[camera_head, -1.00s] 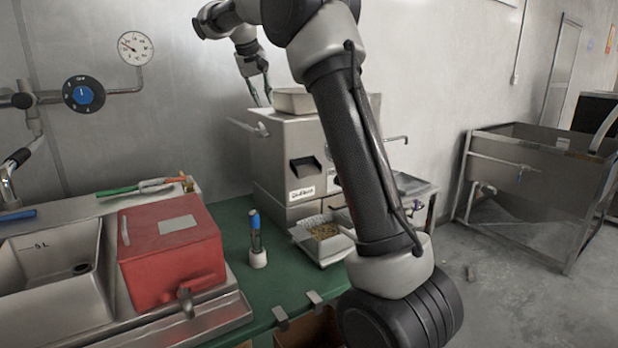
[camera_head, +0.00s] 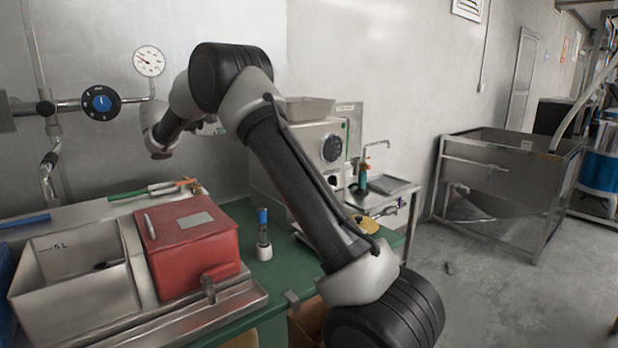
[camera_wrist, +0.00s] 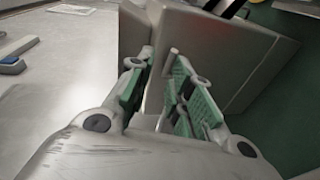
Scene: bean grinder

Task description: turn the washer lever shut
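My gripper (camera_wrist: 162,72) has green-padded fingers standing apart, with a gap between the tips. A short pale rod (camera_wrist: 169,62) shows at the tips, in front of grey metal panels (camera_wrist: 215,55); I cannot tell whether the fingers touch it or whether it is the washer lever. In the head view the gripper is mostly hidden behind my arm, at the left of the steel machine (camera_head: 331,135). A steel tank (camera_head: 500,190) with thin pipes stands on the floor at the right. I cannot pick out a washer lever for certain.
A red box (camera_head: 187,250) and a steel sink (camera_head: 75,290) are at the left of the green table (camera_head: 275,275). A blue-topped tool (camera_head: 263,228) stands between the box and my arm. A small steel table (camera_head: 385,198) is beside the machine.

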